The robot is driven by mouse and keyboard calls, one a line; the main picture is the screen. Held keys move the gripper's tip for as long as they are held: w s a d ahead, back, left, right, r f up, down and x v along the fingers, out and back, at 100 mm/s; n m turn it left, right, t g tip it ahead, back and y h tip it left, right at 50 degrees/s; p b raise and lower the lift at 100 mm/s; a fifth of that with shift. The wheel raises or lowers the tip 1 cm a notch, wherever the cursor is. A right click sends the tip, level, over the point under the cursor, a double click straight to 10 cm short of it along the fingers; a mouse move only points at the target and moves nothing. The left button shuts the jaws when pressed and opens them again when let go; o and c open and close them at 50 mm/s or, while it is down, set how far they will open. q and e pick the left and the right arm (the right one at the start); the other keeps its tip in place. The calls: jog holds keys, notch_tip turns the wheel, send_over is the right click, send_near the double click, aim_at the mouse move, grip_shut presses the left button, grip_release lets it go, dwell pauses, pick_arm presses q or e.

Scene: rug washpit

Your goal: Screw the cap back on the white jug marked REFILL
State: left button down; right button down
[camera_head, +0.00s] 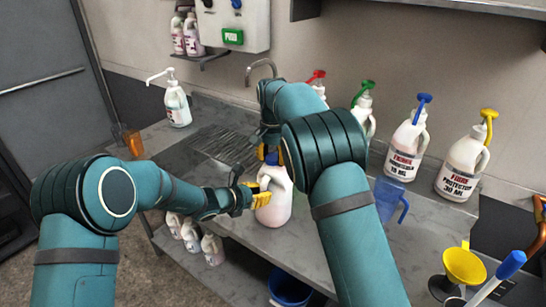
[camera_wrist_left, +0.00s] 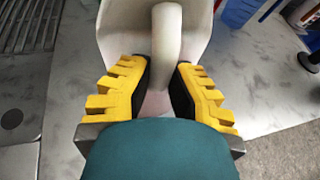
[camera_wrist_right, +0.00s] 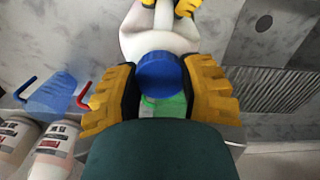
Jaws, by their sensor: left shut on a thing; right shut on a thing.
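The white jug (camera_head: 274,205) stands upright on the grey metal counter in the head view. My left gripper (camera_head: 255,196) is shut on its handle, which runs between the yellow fingers in the left wrist view (camera_wrist_left: 163,90). The blue cap (camera_wrist_right: 159,73) sits at the top of the jug, between the fingers of my right gripper (camera_wrist_right: 158,95), which is shut on it. In the head view the cap (camera_head: 271,158) is partly hidden by my right arm. The jug's marking is not visible. I cannot tell how far the cap is threaded.
Pump jugs with blue (camera_head: 408,145) and yellow (camera_head: 466,163) tops stand along the wall at right. A blue measuring jug (camera_head: 388,199) stands near my right arm. A yellow funnel (camera_head: 463,266) is at lower right. A ribbed drain area (camera_head: 225,146) lies behind the jug.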

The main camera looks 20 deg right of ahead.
jog(key=m, duration=0.3)
jog(key=c, duration=0.5)
grip_release()
jog(key=shift+r, duration=2.25)
